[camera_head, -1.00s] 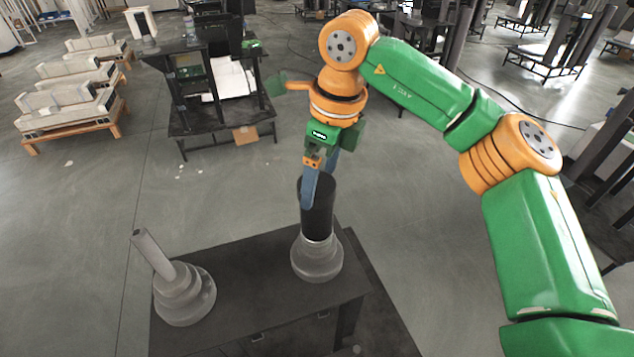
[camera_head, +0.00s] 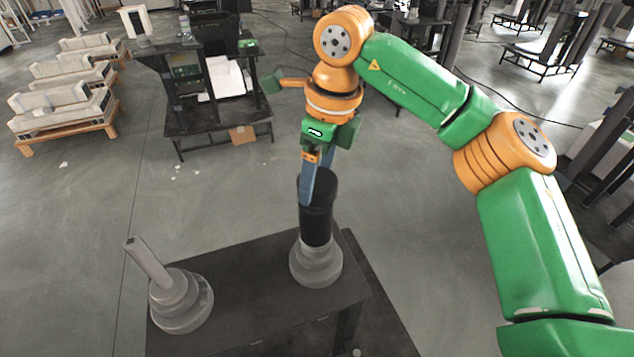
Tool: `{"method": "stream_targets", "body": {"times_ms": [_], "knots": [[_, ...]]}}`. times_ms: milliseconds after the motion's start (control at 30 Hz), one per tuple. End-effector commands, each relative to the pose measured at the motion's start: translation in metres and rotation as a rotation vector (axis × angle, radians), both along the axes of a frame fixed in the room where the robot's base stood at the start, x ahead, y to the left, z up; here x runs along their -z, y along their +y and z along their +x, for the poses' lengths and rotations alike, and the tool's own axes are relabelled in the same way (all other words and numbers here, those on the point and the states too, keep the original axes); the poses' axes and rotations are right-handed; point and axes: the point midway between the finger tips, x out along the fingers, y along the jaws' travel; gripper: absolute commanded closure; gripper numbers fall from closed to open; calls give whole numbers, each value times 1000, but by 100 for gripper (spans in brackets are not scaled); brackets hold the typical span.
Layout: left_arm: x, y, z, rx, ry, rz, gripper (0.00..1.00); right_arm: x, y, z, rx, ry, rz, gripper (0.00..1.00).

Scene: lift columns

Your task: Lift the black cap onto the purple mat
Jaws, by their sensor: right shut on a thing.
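The black cap (camera_head: 320,190) is the upper part of a dark upright cylinder on the table. A seam separates it from the black column (camera_head: 316,228) below, which stands in a stepped grey base (camera_head: 315,262). My right gripper (camera_head: 317,178) points down from above and is shut on the cap, with one blue finger on its near left side. The far finger is partly hidden. The cap looks upright and in line with the column; I cannot tell whether they touch. No purple mat shows. My left gripper is not in view.
The dark table (camera_head: 245,275) also bears a second stepped grey base (camera_head: 180,302) with a thin tilted grey post (camera_head: 148,262). A dark workbench (camera_head: 215,125) stands behind on the floor, with pale benches (camera_head: 65,105) at left. Open floor surrounds the table.

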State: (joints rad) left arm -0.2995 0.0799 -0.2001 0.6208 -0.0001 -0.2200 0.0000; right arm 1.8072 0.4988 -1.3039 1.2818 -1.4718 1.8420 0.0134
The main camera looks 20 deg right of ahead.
Motion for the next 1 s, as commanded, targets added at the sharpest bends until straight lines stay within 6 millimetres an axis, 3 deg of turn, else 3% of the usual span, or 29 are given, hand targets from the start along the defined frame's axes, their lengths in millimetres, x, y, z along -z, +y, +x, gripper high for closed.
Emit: {"method": "stream_targets", "body": {"times_ms": [67,200,267,400,600,1000], "knots": [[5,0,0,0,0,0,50,-17,3,-3,-2,-5,5,85],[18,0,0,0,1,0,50,-55,21,-32,-6,-9,1,85],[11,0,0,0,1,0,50,-78,28,-45,-5,-11,-2,85],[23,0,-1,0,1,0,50,-91,50,-82,-4,-7,-2,85],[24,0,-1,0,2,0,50,-109,69,-113,-3,-3,0,85],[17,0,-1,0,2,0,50,-119,73,-120,-1,0,1,85]]}}
